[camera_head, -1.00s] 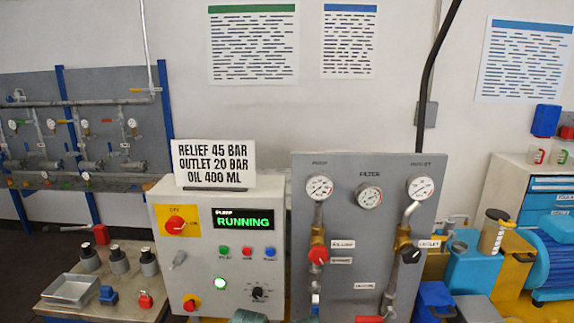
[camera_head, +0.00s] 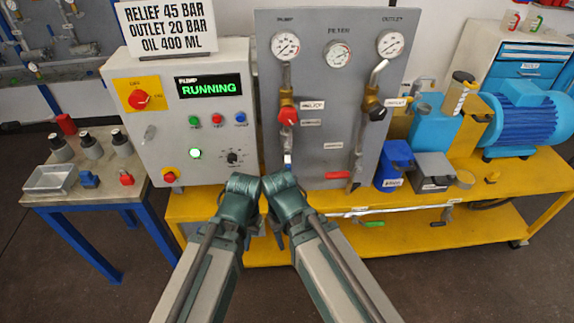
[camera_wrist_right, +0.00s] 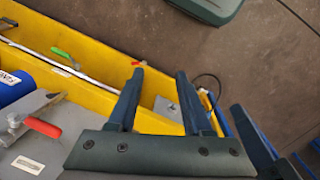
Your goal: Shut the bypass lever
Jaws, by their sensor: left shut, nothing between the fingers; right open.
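A red-handled lever (camera_head: 337,175) sits low on the grey panel (camera_head: 325,110); it also shows in the right wrist view (camera_wrist_right: 42,127). Its handle points sideways, left of the pipe on the panel's right. A green-handled lever (camera_head: 372,223) is on a pale pipe below the bench top, also in the right wrist view (camera_wrist_right: 64,56). The labels are too small to tell which lever is the bypass. My left gripper (camera_head: 254,226) is shut and empty, left of both levers. My right gripper (camera_wrist_right: 160,70) is open and empty, apart from both levers; my arms partly hide it in the head view.
The control box (camera_head: 190,110) reads RUNNING. A blue container (camera_head: 393,165), a grey box (camera_head: 433,170) and a blue motor (camera_head: 525,115) stand on the yellow bench (camera_head: 480,205). A dark lever (camera_head: 440,215) is farther right on the lower pipe. Floor in front is clear.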

